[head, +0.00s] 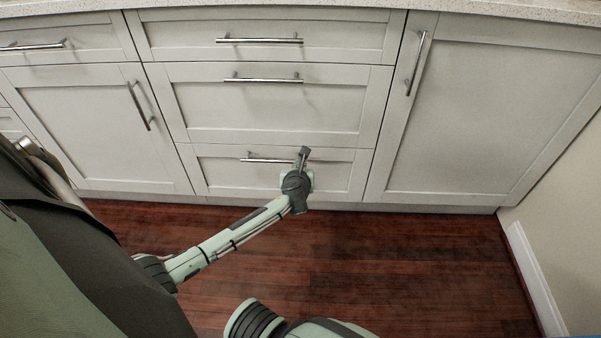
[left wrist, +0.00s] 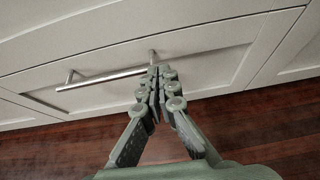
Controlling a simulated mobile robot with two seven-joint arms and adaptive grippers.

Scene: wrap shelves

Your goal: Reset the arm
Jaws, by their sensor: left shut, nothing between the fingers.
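My left gripper (head: 304,153) reaches in from the left and is in front of the bottom drawer (head: 335,172), at the right end of its bar handle (head: 262,160). In the left wrist view the two fingers of the left gripper (left wrist: 161,74) meet at their tips, shut and empty. The handle (left wrist: 100,79) runs to the left from the fingertips there. I cannot tell whether the tips touch the handle's right end. The bottom drawer looks closed. My right gripper is not in view.
Two more closed drawers, a middle one (head: 270,115) and a top one (head: 270,50), are above. Closed cabinet doors flank them on the left (head: 95,125) and right (head: 470,120). A wall (head: 560,200) stands at the right. The dark wood floor (head: 420,270) is clear.

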